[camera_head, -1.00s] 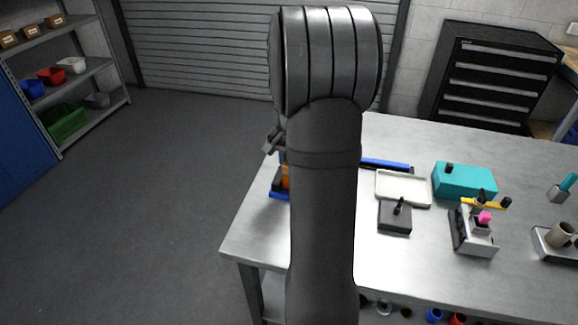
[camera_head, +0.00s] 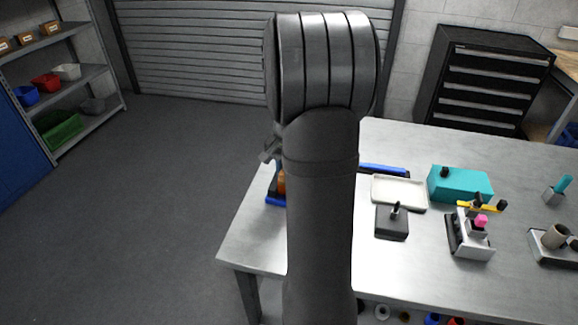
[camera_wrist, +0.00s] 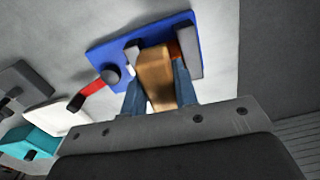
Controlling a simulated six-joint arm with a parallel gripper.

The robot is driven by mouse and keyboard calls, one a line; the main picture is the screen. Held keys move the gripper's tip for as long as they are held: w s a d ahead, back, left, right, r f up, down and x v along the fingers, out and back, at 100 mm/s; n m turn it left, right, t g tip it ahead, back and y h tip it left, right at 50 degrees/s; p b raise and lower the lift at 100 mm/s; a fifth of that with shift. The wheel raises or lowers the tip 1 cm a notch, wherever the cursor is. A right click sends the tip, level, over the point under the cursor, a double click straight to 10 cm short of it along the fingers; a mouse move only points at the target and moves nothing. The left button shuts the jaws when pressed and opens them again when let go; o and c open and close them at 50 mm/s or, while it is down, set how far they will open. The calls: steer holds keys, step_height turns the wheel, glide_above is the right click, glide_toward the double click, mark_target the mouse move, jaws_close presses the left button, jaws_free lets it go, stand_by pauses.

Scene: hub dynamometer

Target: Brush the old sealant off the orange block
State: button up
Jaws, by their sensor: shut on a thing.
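In the wrist view my gripper (camera_wrist: 158,92) has its two blue-grey fingers closed on a tan, wood-coloured brush (camera_wrist: 154,72). The brush lies in front of a blue fixture plate (camera_wrist: 108,52) with grey clamp jaws (camera_wrist: 188,52). A small part of the orange block (camera_wrist: 175,50) shows between the brush and the right jaw. The brush hides most of the block, and I cannot tell whether they touch. No sealant can be made out. In the head view my arm covers the gripper; the orange block (camera_head: 282,182) and blue plate (camera_head: 274,201) peek out at its left.
A red lever (camera_wrist: 90,95) with a black knob sticks out from the fixture. On the table, right of my arm, are a pale tray (camera_head: 400,193), a dark block with a peg (camera_head: 391,222), a teal box (camera_head: 460,184) and a grey fixture with a pink part (camera_head: 470,240).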

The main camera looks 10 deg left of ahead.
steer(key=shift+s, duration=0.6)
steer(key=shift+w, duration=2.35)
steer(key=shift+w+r, duration=0.2)
steer(key=shift+w, duration=0.45)
step_height(320, 180, up, 8)
steer(key=shift+s, duration=0.1)
steer(key=w+d+f+m, duration=0.1)
steer(key=d+f, duration=0.3)
steer(key=d, duration=0.4)
steer(key=w+d+f+m, duration=0.1)
steer(key=w+d+f, duration=0.2)
steer(key=d, duration=0.6)
steer(key=shift+w+f, duration=0.2)
steer(key=shift+f, duration=0.75)
